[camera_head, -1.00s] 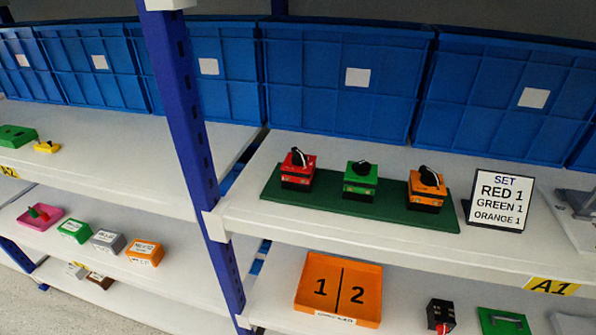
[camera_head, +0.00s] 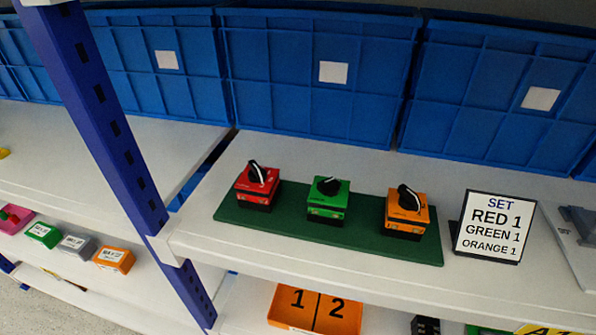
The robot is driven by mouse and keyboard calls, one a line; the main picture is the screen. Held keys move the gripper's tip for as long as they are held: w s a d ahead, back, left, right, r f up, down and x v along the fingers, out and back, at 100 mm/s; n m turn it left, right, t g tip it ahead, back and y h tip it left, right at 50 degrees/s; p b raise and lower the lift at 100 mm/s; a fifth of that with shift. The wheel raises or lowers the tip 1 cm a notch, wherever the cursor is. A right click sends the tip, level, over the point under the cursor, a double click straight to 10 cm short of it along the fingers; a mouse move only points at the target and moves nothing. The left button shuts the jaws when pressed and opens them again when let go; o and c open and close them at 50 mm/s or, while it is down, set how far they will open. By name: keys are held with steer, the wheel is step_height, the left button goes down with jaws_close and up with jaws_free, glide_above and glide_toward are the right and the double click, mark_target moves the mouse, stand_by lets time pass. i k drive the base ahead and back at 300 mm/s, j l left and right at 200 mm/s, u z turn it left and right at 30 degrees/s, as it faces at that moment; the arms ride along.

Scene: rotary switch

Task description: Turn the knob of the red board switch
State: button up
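The red switch (camera_head: 257,187) is a red box on a black base with a black knob (camera_head: 258,173) on top. The knob has a white pointer line and stands at a tilt. The switch sits at the left end of a dark green board (camera_head: 280,228) on the upper shelf. A green switch (camera_head: 328,198) is in the middle and an orange switch (camera_head: 407,213) at the right end, each with a black knob. A sign (camera_head: 493,227) to the right reads SET, RED 1, GREEN 1, ORANGE 1. My gripper is not in view.
Blue bins (camera_head: 315,75) line the back of the shelf. A blue upright post (camera_head: 108,120) stands left of the board. White shelf (camera_head: 350,275) is free in front of the board. A lower shelf holds an orange tray (camera_head: 315,308) marked 1 and 2.

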mark_target(256, 174)
steer(key=i+j+z, duration=0.2)
steer(key=j, duration=0.3)
steer(key=j+z, duration=0.2)
steer(key=j, duration=0.25)
steer(key=i+j+z, duration=0.15)
steer(key=j, duration=0.35)
steer(key=k, duration=0.05)
